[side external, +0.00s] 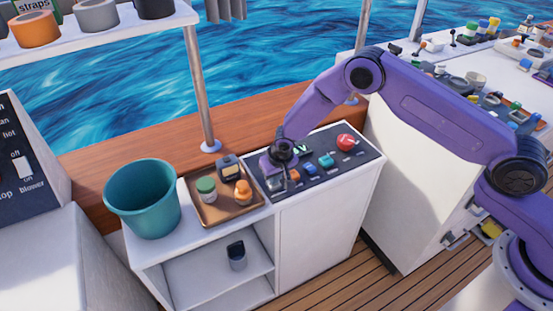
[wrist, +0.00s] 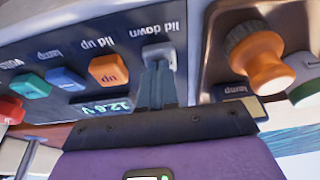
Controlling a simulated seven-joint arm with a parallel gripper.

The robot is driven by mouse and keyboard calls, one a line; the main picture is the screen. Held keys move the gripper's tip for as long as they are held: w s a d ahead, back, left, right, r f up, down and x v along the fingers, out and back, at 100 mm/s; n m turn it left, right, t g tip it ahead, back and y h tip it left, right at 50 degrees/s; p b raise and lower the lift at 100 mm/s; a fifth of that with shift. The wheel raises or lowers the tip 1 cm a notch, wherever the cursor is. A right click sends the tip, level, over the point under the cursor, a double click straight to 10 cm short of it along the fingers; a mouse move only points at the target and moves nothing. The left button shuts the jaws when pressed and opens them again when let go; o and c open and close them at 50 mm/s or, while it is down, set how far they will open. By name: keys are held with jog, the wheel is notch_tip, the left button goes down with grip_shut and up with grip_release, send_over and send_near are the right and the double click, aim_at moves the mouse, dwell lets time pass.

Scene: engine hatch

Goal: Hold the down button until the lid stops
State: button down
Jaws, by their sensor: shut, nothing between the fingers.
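The control panel (side external: 330,172) is a dark plate on top of a white cabinet. The down button (wrist: 160,53) is a grey square key beside the "lid down" label in the wrist view. My gripper (wrist: 158,68) is shut and empty, with its fingertips at the down button, apparently touching it. The fingers cover part of the button, and I cannot tell how far it is pressed. In the side view my gripper (side external: 280,184) is over the panel's left end and hides this button. An orange "up" button (wrist: 110,70) sits beside it. I cannot identify the lid in either view.
A blue button (wrist: 66,79), a teal button (wrist: 31,85) and a red knob (side external: 346,142) continue along the panel. A brown tray (side external: 212,216) with small jars adjoins the panel's left side. A teal bucket (side external: 143,200) stands farther left.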

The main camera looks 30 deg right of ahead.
jog(key=w+v, duration=0.1)
jog(key=v, duration=1.2)
jog(key=shift+r, duration=0.25)
jog(key=shift+a, duration=0.1)
jog(key=s+d+r+n+g, duration=0.1)
jog(key=s+d+r+n, duration=0.2)
jog(key=s+r, duration=0.4)
jog(key=s+d+r+n, duration=0.2)
jog(key=s+r+n, duration=0.15)
jog(key=s, duration=0.65)
jog(key=s+d+r+n+g, duration=0.1)
jog(key=s+d+r+n, duration=0.1)
jog(key=s+d, duration=0.4)
jog(key=s+d+r+n+g, duration=0.1)
jog(key=s+d+n, duration=0.3)
jog(key=s, duration=1.1)
jog(key=d+r, duration=0.1)
jog(key=d, duration=0.1)
jog(key=shift+d+r, duration=0.3)
jog(key=shift+d, duration=0.1)
dwell(0.5)
